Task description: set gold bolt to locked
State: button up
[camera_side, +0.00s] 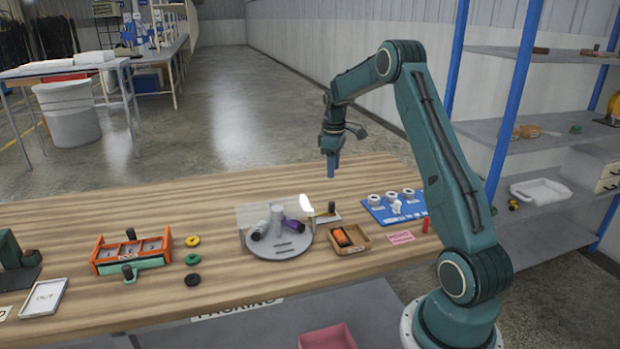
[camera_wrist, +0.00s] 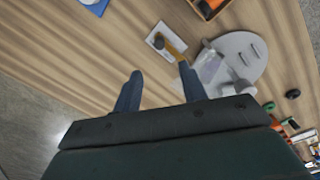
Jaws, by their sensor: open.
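The gold bolt (camera_wrist: 175,47) is a short gold bar on a small white plate (camera_wrist: 153,37), with a dark knob (camera_wrist: 159,42) near it. In the side view the plate lies on the wooden table just right of the grey round base, and its dark knob (camera_side: 332,207) stands upright. Any lock marking is too small to read. My gripper (camera_side: 333,174) hangs pointing down, well above the table and behind the plate. In the wrist view my gripper (camera_wrist: 160,84) has its two fingers apart with nothing between them, and the bolt shows beyond the fingertips.
An orange tray (camera_side: 131,250) and several coloured rings are left. The table's back is clear.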

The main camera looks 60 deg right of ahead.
aim_at(333, 202)
jog(key=shift+d+f, duration=0.1)
jog(key=shift+f, duration=0.2)
jog(key=f, duration=1.3)
jog(key=shift+d+f, duration=0.2)
jog(key=shift+d, duration=0.1)
grip_shut()
